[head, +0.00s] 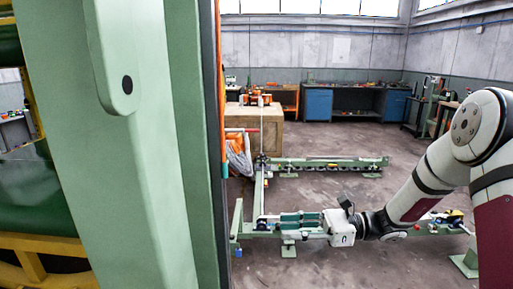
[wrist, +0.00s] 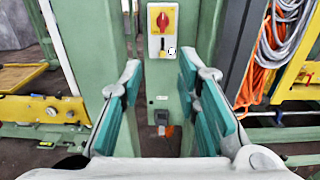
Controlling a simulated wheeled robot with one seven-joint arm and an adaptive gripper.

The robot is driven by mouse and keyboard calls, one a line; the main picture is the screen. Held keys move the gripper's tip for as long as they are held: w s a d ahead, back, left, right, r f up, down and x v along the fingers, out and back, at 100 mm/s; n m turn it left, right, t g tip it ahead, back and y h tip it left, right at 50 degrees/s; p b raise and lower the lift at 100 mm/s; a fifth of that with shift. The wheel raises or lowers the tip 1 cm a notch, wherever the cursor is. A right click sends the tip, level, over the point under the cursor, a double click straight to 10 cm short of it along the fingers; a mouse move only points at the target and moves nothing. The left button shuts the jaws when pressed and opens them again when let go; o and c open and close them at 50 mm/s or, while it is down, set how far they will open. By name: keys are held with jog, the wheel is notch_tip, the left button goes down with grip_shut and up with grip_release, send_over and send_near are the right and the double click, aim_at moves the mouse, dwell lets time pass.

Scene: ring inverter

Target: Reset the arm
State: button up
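My gripper (head: 284,223) is low at the centre of the head view, at the end of my white arm, which reaches in from the right. In the wrist view its two teal fingers stand well apart, so my gripper (wrist: 160,88) is open with nothing between the pads. Beyond the fingers is a green post (wrist: 160,75). It carries a switch box with a red knob on a yellow plate (wrist: 163,20). A small grey and black fitting (wrist: 162,118) sits lower on the post. I cannot judge the distance from the fingertips to the post.
A large green machine column (head: 150,150) fills the left of the head view. Low green rails (head: 320,162) lie on the floor near my gripper. A wooden crate (head: 270,135) and blue workbenches (head: 318,104) stand behind. Orange and grey cables (wrist: 268,50) hang at right in the wrist view.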

jog(key=s+r+n+g+h, duration=0.1)
jog(key=s+r+n+h, duration=0.15)
jog(key=s, duration=0.25)
jog(key=s+a+r+n+g+h, duration=0.1)
jog(key=s+n+h, duration=0.2)
jog(key=s, duration=0.2)
jog(key=s+r+n+g+h, duration=0.1)
jog(key=s+r+n+h, duration=0.15)
jog(key=s, duration=0.25)
jog(key=s+d+r+n+t+h, duration=0.4)
jog(key=s+d+n+t+h, duration=0.2)
jog(key=s+d+n+h, duration=0.3)
jog(key=s+d+n, duration=0.1)
jog(key=s+d, duration=0.1)
jog(key=s, duration=0.2)
jog(key=shift+s+d+r+t+h+p, duration=0.2)
jog(key=shift+t+h+p, duration=0.1)
jog(key=shift+t+h, duration=0.1)
jog(key=shift+a, duration=0.1)
